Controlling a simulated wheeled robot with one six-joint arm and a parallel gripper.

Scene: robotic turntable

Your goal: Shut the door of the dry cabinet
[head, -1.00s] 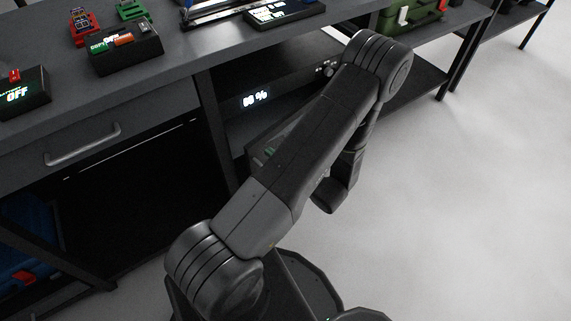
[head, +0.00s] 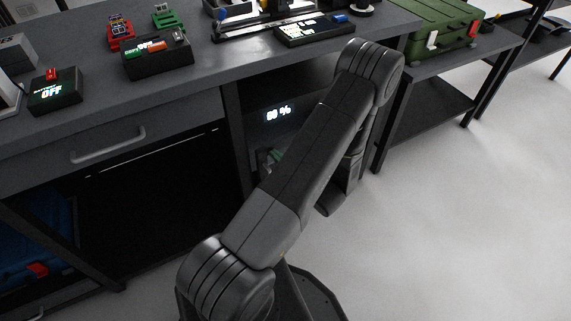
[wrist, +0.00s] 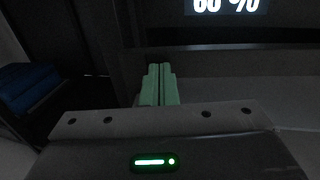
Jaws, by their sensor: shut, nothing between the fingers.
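The dry cabinet stands under the bench, with its lit percent display (head: 277,113) showing left of my arm in the head view. The display (wrist: 226,6) also shows at the top of the wrist view. Below it, a dark horizontal bar (wrist: 230,60) with a paler grey area under it seems to be the door's frame and pane. My gripper (wrist: 161,72) has its green fingers together and empty, pointing at the bar, close to it; contact cannot be told. In the head view my arm hides most of the cabinet front, so the door's exact angle is unclear.
A drawer with a handle (head: 108,146) and an open dark bay with a blue thing (head: 45,235) lie left of the cabinet. A switch box (head: 54,92) and a button box (head: 158,58) stand on the bench. A green case (head: 432,25) sits at right. The right floor is clear.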

